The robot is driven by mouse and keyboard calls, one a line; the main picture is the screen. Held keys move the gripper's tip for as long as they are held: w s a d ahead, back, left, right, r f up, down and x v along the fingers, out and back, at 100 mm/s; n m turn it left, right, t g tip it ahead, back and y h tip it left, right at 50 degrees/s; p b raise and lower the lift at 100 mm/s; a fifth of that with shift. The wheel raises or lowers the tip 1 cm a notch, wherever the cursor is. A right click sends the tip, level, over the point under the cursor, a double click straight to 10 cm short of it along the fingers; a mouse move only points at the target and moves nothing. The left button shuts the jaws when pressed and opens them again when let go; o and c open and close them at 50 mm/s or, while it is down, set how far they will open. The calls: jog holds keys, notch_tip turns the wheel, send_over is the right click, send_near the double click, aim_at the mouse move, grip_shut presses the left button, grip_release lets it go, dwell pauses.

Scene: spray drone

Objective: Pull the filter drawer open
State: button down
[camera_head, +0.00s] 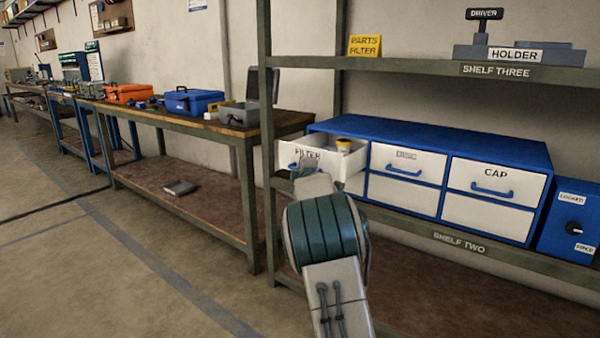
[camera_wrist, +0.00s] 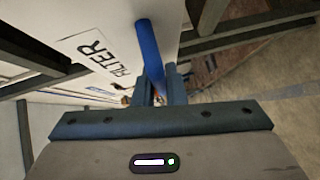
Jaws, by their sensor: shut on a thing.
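The white filter drawer (camera_head: 343,164), labelled FILTER, is the upper left drawer of the blue cabinet (camera_head: 425,137). It stands pulled out, and a small yellow and white item (camera_head: 343,146) shows inside it. My gripper (camera_head: 305,171) is at the drawer's front, and my arm partly hides it in the head view. In the wrist view the fingers (camera_wrist: 160,88) are shut on the blue handle (camera_wrist: 149,45) next to the FILTER label.
The DISC drawer (camera_head: 408,158) and the CAP drawer (camera_head: 492,179) are shut. A blue box (camera_head: 572,222) with a black knob stands right of the cabinet. A workbench (camera_head: 215,124) with cases is at the left. A shelf post (camera_head: 266,120) stands close to the open drawer. The floor at left is clear.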

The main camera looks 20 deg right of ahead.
jog(key=c, duration=1.5)
grip_release()
jog(key=shift+d, duration=0.2)
jog(key=shift+a, duration=0.1)
jog(key=shift+s+a, duration=0.1)
jog(key=s, duration=0.4)
jog(key=s+a+r, duration=0.1)
jog(key=s, duration=0.4)
jog(key=s+r+p, duration=0.1)
jog(key=s, duration=0.3)
jog(key=shift+s+a, duration=0.2)
jog(key=shift+a, duration=0.05)
jog(key=s+a+r+m+g+p, duration=0.4)
jog(key=s+r+p, duration=0.3)
jog(key=s+p, duration=0.4)
jog(key=s+a+r+m+g+y+p, duration=0.1)
jog(key=s+a+r+m+g+p, duration=0.2)
jog(key=s+p, duration=0.9)
jog(key=s+a+r+m+g+y+p, duration=0.1)
jog(key=s+a+r+m+g+p, duration=0.3)
jog(key=s+r+p, duration=0.8)
jog(key=shift+s+a+m+g, duration=0.2)
jog(key=shift+s+m+g, duration=0.4)
jog(key=shift+s+m, duration=0.65)
jog(key=shift+s+a+m+g, duration=0.15)
jog(key=shift+s+m+g, duration=0.55)
jog(key=shift+s, duration=0.95)
